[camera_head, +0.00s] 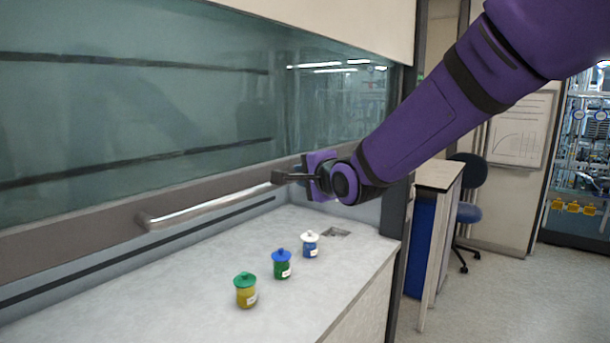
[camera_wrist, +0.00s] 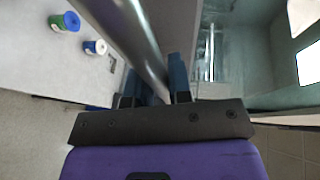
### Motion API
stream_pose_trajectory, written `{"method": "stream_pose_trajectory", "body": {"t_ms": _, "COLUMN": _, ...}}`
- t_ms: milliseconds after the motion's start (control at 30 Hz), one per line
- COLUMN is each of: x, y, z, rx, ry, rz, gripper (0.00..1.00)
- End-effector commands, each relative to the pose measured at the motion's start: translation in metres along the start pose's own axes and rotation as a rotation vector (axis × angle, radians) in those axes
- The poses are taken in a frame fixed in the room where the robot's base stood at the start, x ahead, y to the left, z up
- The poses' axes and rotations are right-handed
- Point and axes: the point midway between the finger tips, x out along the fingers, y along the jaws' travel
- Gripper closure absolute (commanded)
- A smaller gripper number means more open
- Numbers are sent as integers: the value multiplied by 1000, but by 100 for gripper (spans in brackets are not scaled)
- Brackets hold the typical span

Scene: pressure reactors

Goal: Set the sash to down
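The sash (camera_head: 130,120) is a wide tinted glass panel with a grey-brown lower rail, standing above a pale worktop. Its metal bar handle (camera_head: 210,207) runs along the rail. My gripper (camera_head: 283,177) is at the right end of this handle. In the wrist view, the handle (camera_wrist: 143,45) passes between the two dark fingers of my gripper (camera_wrist: 154,85), with a finger close against each side. It looks shut on the bar, though the contact itself is partly hidden. How far the sash can travel cannot be seen.
On the worktop (camera_head: 180,300) stand a green-lidded yellow jar (camera_head: 246,291), a blue-lidded green jar (camera_head: 282,265) and a white-lidded blue jar (camera_head: 310,246). A bench (camera_head: 440,178) and a chair (camera_head: 468,212) are at the right, with open floor in front.

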Motion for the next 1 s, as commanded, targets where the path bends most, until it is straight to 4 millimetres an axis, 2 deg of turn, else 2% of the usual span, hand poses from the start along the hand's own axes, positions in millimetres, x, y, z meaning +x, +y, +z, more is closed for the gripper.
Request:
{"method": "stream_pose_trajectory", "body": {"t_ms": 33, "x": 0, "y": 0, "z": 0, "rx": 0, "ry": 0, "rz": 0, "gripper": 92}}
{"method": "stream_pose_trajectory", "body": {"t_ms": 67, "x": 0, "y": 0, "z": 0, "rx": 0, "ry": 0, "rz": 0, "gripper": 99}}
{"method": "stream_pose_trajectory", "body": {"t_ms": 100, "x": 0, "y": 0, "z": 0, "rx": 0, "ry": 0, "rz": 0, "gripper": 100}}
{"method": "stream_pose_trajectory", "body": {"t_ms": 333, "x": 0, "y": 4, "z": 0, "rx": 0, "ry": 0, "rz": 2, "gripper": 100}}
{"method": "stream_pose_trajectory", "body": {"t_ms": 467, "x": 3, "y": 18, "z": 2, "rx": -1, "ry": -1, "rz": 7, "gripper": 100}}
{"method": "stream_pose_trajectory", "body": {"t_ms": 667, "x": 11, "y": 67, "z": 4, "rx": 0, "ry": 0, "rz": 18, "gripper": 100}}
{"method": "stream_pose_trajectory", "body": {"t_ms": 1000, "x": 29, "y": 169, "z": 12, "rx": 3, "ry": -1, "rz": 15, "gripper": 100}}
